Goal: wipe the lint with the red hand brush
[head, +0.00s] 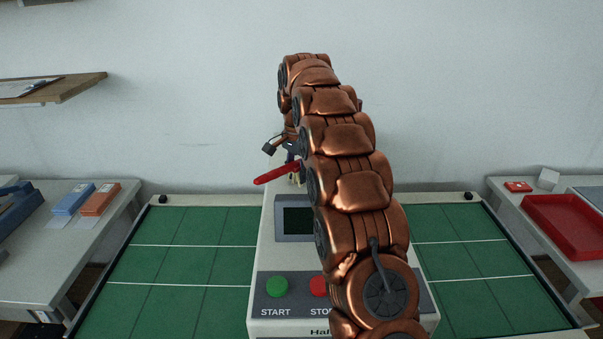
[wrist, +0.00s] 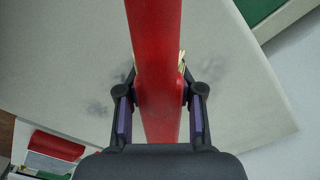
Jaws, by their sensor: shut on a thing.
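My gripper (wrist: 160,118) is shut on the red hand brush (wrist: 155,45), with a dark finger on either side of it. Pale bristles show at the brush's right edge in the wrist view. In the head view, the brush's red handle (head: 275,174) sticks out to the left below my gripper (head: 291,155), above the back of the white machine (head: 264,245). Faint grey smudges (wrist: 98,109) that may be the lint lie on the pale surface under the brush. Whether the bristles touch that surface is hidden.
The machine has a green START button (head: 277,286) and a red button (head: 319,286) partly behind my arm. A green mat (head: 190,260) spreads on both sides. Side tables hold blue (head: 74,198) and orange (head: 101,199) boxes at left and a red tray (head: 565,222) at right.

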